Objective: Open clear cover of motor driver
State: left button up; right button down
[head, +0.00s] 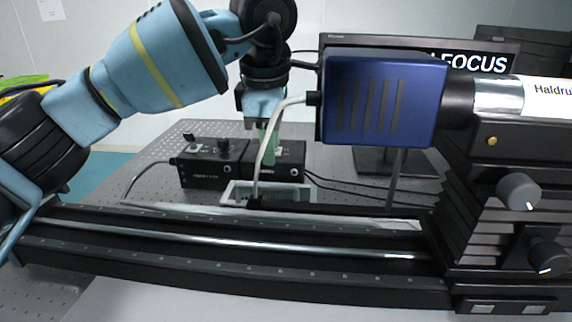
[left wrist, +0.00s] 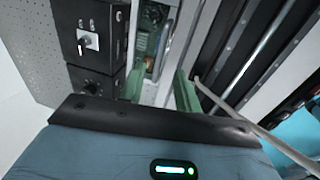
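The motor driver (head: 302,194) is a low, pale, open-looking box behind the black rail in the head view. In the left wrist view the motor driver (left wrist: 150,40) shows green circuitry inside pale walls. I cannot make out the clear cover or tell its angle. My left gripper (head: 268,148) points down above the driver in the head view. In the left wrist view the green fingers of my left gripper (left wrist: 160,86) are spread apart, with nothing visible held between them; the driver lies beyond them. My right gripper is not in view.
Two black control boxes (head: 212,163) stand just behind the driver. A blue camera housing (head: 384,102) with a pale cable (head: 271,140) hangs close to my left gripper. The long black rail (head: 230,262) crosses the front. Perforated table (head: 165,150) is free at the left.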

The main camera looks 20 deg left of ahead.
aim_at(273, 185)
pick_arm(q)
jog(key=f, duration=0.5)
jog(key=w+f, duration=0.1)
jog(key=f, duration=0.1)
jog(key=shift+a+f+b, duration=0.15)
jog(key=shift+f+b, duration=0.1)
jog(key=shift+b, duration=0.1)
grip_shut()
